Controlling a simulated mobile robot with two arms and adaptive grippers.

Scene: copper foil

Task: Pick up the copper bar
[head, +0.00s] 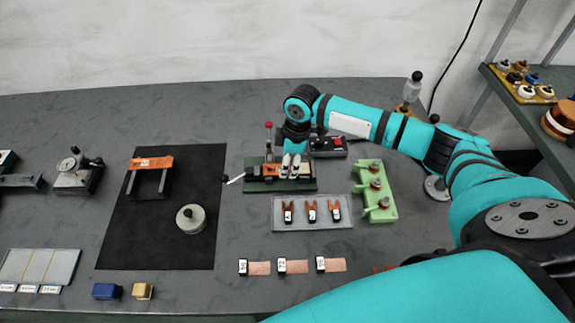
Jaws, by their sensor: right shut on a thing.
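My right gripper (291,167) reaches down from the back over a small dark green fixture (308,186). Its pale fingers are shut on an orange-brown piece that looks like the copper bar (268,171). The bar lies low at the fixture, partly hidden by the fingers, and I cannot tell whether it is lifted clear. My left gripper is not in view.
A black mat (160,235) to the left carries an orange-topped frame and a round weight.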

